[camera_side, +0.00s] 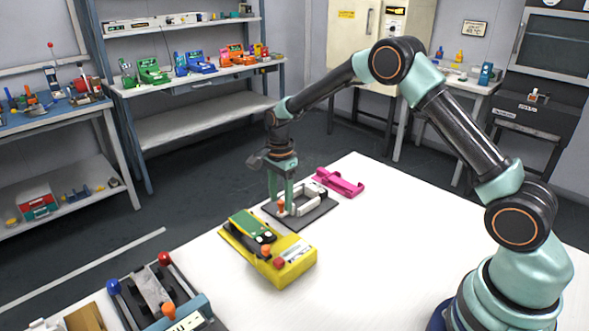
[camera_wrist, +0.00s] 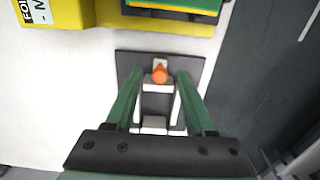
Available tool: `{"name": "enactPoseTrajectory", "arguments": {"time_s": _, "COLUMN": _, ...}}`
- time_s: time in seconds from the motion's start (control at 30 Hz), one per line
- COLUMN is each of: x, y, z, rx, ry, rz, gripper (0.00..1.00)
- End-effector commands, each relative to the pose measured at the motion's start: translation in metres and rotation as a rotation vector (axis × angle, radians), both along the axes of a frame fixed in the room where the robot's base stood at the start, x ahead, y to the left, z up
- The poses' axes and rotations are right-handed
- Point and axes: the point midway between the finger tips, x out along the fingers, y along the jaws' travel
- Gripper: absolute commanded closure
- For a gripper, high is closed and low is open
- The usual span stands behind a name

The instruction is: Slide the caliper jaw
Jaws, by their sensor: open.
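The caliper is a pale frame (camera_side: 311,196) on a dark base plate (camera_side: 322,212) on the white table. An orange knob (camera_wrist: 160,73) stands on its jaw; in the side view the knob (camera_side: 281,206) shows at the plate's left part. My gripper (camera_side: 285,207) points down over the plate. In the wrist view my gripper (camera_wrist: 156,85) is open, with one green finger on each side of the knob and pale bars. I see a gap between the fingers and the knob. Whether the fingertips touch the plate I cannot tell.
A yellow fixture (camera_side: 285,268) with a green top stands close in front of the plate. A magenta holder (camera_side: 339,182) lies just behind it. A device with blue, red and orange knobs (camera_side: 168,309) is at front left. The table's right part is clear.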

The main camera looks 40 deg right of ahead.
Motion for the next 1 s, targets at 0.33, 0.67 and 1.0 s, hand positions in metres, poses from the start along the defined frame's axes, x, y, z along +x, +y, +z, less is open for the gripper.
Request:
{"name": "enactPoseTrajectory", "arguments": {"time_s": 0.33, "x": -0.0001, "y": 0.0000, "z": 0.0002, "rx": 0.000, "ry": 0.000, "rz": 0.000, "gripper": 1.00}}
{"name": "enactPoseTrajectory", "arguments": {"time_s": 0.67, "x": -0.0002, "y": 0.0000, "z": 0.0005, "rx": 0.000, "ry": 0.001, "rz": 0.000, "gripper": 1.00}}
{"name": "enactPoseTrajectory", "arguments": {"time_s": 1.0, "x": -0.0003, "y": 0.0000, "z": 0.0007, "rx": 0.000, "ry": 0.001, "rz": 0.000, "gripper": 1.00}}
